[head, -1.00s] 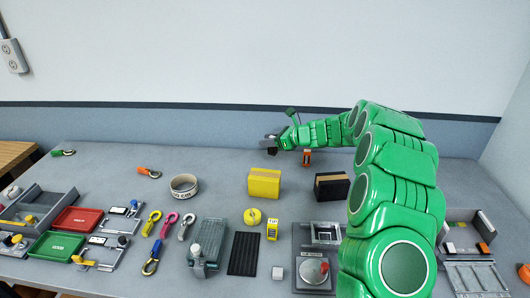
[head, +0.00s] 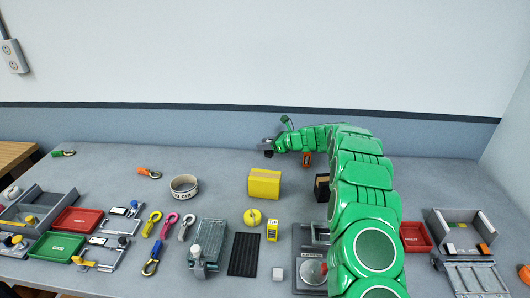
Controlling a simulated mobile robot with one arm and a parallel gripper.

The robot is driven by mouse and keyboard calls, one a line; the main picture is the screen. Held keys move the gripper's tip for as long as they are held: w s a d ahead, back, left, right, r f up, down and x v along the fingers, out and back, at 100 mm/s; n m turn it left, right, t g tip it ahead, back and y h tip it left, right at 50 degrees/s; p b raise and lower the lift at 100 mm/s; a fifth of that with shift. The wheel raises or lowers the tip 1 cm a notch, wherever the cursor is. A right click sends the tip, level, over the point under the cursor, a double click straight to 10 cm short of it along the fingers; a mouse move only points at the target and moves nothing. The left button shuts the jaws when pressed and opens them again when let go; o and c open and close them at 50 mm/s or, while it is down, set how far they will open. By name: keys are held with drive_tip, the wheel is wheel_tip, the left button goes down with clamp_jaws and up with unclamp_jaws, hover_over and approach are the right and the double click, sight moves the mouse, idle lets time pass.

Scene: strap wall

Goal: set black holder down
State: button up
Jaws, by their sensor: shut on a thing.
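My gripper (head: 267,147) is at the far side of the table, near the back wall, at the end of my green arm. It is shut on a small dark thing, the black holder (head: 268,154), which shows only as a dark patch at the jaws. The holder is too small and dark to tell its shape or whether it touches the table.
A yellow block (head: 264,185) stands in front of my gripper. A black block (head: 321,188) is partly behind my arm. An orange thing (head: 307,159) stands below my wrist.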

drive_tip(key=shift+w+a+f, duration=0.15)
drive_tip(key=shift+w+f, duration=0.35)
drive_tip(key=shift+f, duration=1.65)
drive_tip(key=shift+f, duration=0.2)
drive_tip(key=o, duration=1.1)
drive_tip(key=shift+r, duration=0.1)
drive_tip(key=shift+r, duration=0.15)
drive_tip(key=v, duration=1.2)
